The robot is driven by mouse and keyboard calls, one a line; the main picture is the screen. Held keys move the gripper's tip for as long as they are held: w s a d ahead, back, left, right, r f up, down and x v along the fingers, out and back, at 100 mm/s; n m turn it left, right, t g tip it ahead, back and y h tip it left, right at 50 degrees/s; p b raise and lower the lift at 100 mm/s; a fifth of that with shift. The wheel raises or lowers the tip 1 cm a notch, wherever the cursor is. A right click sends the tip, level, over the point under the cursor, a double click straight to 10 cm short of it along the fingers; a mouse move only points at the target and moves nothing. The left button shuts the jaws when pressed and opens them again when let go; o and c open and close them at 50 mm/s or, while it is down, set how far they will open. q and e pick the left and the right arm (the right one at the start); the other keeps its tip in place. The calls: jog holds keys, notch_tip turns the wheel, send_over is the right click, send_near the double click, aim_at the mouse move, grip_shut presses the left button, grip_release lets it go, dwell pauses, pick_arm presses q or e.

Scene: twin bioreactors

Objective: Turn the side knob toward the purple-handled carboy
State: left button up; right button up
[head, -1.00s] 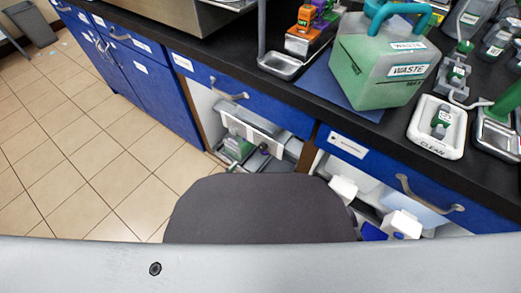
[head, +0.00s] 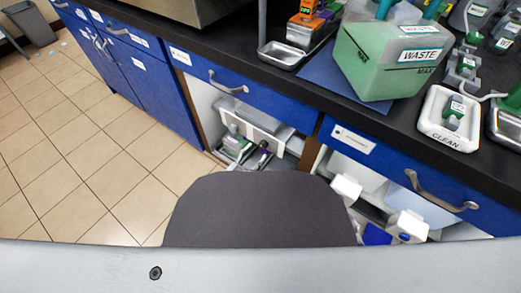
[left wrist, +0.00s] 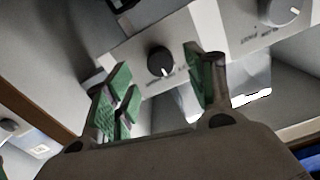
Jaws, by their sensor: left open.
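In the left wrist view a black round knob (left wrist: 160,62) sits on a light grey panel (left wrist: 212,32). My left gripper (left wrist: 160,92) is open with green-padded fingers, one to the left of the knob and one to its right. The fingertips appear apart from the knob, with nothing held between them. A paler knob (left wrist: 288,12) is on the panel at the upper right. In the head view I cannot clearly make out my left gripper. A purple part (head: 322,6) shows at the top edge, but I cannot tell whether it belongs to a carboy. My right gripper is not in view.
A green WASTE container (head: 375,65), a metal tray (head: 282,56) and a white CLEAN tray (head: 438,132) stand on the black counter. Below are blue drawers (head: 240,90) and open cabinet space. A wooden edge (left wrist: 30,138) lies at left in the wrist view.

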aim_at(261, 147)
pick_arm(q)
jog(key=shift+b+x, duration=0.75)
jog(key=shift+x, duration=1.5)
jog(key=shift+c, duration=0.4)
jog(key=c, duration=1)
